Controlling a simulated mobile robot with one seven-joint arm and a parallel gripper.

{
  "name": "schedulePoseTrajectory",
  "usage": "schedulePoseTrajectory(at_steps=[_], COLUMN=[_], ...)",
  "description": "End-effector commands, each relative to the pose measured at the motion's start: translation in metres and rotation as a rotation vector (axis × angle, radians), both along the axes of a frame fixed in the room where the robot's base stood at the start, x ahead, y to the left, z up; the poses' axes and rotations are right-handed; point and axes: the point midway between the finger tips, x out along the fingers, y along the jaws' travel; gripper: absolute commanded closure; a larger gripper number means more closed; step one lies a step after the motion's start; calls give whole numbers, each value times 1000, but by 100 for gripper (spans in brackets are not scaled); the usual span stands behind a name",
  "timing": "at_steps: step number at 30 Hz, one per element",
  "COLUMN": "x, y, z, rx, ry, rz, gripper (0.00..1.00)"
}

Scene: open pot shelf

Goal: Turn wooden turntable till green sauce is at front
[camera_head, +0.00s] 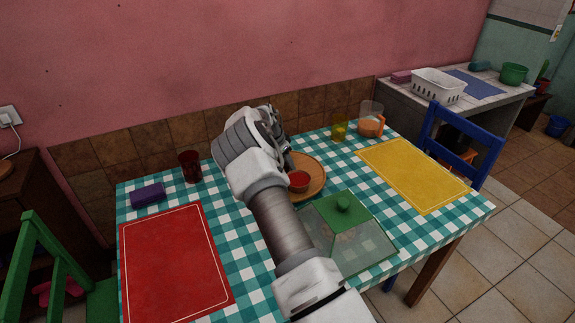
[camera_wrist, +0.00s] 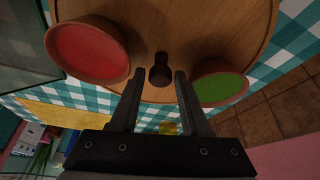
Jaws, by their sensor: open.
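The wooden turntable (camera_head: 316,172) lies on the checked tablecloth, partly hidden by my arm in the head view. In the wrist view, its round wooden board (camera_wrist: 160,20) fills the top middle. A bowl of red sauce (camera_head: 299,181) stands on the near side of the board; it is at the left in the wrist view (camera_wrist: 88,50). A bowl of green sauce (camera_wrist: 219,86) is at the right in the wrist view, and my arm hides it in the head view. My gripper (camera_wrist: 156,77) is open, with a dark central knob (camera_wrist: 160,74) showing between its fingertips. I cannot tell whether the fingers touch it.
A glass box with a green lid (camera_head: 343,204) stands close at the right front of the turntable. A dark red cup (camera_head: 190,167) and purple block (camera_head: 148,195) are at the left. Red and yellow mats lie either side.

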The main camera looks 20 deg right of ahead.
Motion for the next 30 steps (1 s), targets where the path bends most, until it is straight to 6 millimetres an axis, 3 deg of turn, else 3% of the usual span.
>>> schedulePoseTrajectory(at_steps=[11,19,30], x=[1,1,1], y=[-3,-3,-3], z=[-7,-7,-7], rx=[0,0,0], ry=[-1,0,0], rz=[1,1,1], gripper=[54,99,100])
